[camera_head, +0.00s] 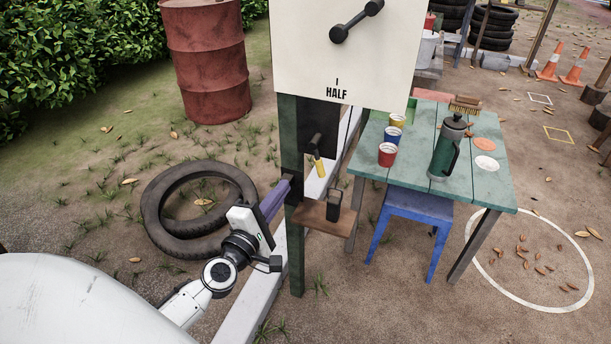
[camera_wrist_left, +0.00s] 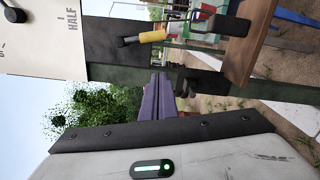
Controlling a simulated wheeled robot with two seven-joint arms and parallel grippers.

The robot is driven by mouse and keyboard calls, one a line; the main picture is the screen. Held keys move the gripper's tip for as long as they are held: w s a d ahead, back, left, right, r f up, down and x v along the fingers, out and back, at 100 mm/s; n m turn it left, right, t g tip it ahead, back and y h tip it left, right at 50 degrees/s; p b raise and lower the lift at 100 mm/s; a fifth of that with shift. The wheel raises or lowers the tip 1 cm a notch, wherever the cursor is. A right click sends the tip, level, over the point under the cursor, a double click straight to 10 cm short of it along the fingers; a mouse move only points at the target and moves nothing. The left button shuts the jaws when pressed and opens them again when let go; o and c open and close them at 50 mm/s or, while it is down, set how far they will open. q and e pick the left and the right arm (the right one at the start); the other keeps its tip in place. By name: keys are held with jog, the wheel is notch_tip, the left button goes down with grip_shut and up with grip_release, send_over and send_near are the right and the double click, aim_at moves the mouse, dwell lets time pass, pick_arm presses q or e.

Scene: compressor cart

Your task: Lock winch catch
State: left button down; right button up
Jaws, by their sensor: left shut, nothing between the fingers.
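A dark panel (camera_head: 317,133) on a green post (camera_head: 291,240) carries a crank with a yellow grip (camera_head: 319,167). The yellow grip also shows in the left wrist view (camera_wrist_left: 152,36). A small dark fitting (camera_wrist_left: 188,84) sits at the post's side by my fingertips; I cannot tell for sure that it is the winch catch. My left gripper (camera_head: 286,187) has its purple fingers shut and empty, pointing at the post's left side. The fingers (camera_wrist_left: 158,92) partly hide the fitting, and contact cannot be told. My right gripper is not in view.
A white sign (camera_head: 350,60) marked "I HALF" with a black lever stands above the post. A wooden shelf (camera_head: 318,222) holds a black looped object (camera_head: 334,204). Tyres (camera_head: 165,215) lie left; a green table (camera_head: 465,175) and blue stool (camera_head: 415,205) stand right.

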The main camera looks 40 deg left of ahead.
aim_at(320, 157)
pick_arm(q)
jog(key=w+d+r+p, duration=0.1)
jog(key=w+d, duration=0.1)
jog(key=w, duration=0.4)
jog(key=shift+w+d, duration=0.2)
jog(key=shift+d, duration=0.1)
